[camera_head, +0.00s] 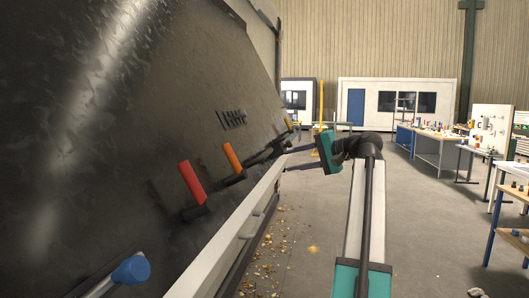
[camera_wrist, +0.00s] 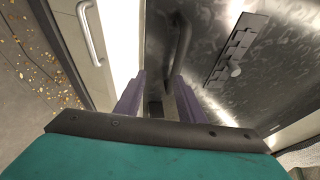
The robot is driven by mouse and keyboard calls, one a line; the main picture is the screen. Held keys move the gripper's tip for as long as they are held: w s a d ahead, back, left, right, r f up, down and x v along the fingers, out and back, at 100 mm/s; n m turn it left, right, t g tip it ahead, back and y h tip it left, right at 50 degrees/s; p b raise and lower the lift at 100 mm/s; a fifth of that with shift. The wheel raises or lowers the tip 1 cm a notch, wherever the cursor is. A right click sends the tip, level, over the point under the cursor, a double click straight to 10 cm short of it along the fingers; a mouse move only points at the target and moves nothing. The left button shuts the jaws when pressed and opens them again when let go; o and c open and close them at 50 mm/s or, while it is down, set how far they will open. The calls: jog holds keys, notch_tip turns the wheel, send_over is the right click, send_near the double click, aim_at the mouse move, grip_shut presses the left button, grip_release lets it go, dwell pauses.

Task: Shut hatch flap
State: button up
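A large dark, mottled metal panel (camera_head: 130,110) fills the left of the head view; I cannot tell which part of it is the hatch flap. A red handle (camera_head: 192,180) and an orange handle (camera_head: 233,158) stick out from its lower part. My gripper (camera_head: 288,159) is at the panel's far lower end. In the wrist view its two purple fingers (camera_wrist: 157,88) are apart with nothing between them. A dark bar handle (camera_wrist: 181,40) on the metal surface lies just beyond the fingers; contact is not visible.
A pale rail (camera_head: 235,230) with a metal handle (camera_wrist: 90,32) runs below the panel. A blue-ended lever (camera_head: 131,269) is at the near lower left. Chips (camera_head: 275,250) litter the floor. Workbenches (camera_head: 433,145) stand at right, with open floor between.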

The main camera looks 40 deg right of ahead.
aim_at(269, 153)
jog(key=r, duration=0.2)
jog(key=s+r, duration=0.1)
jog(key=r, duration=0.1)
jog(key=shift+w+d, duration=0.1)
jog(key=shift+p+x, duration=1.85)
jog(key=shift+x, duration=4.95)
jog(key=shift+d+r, duration=0.1)
grip_shut()
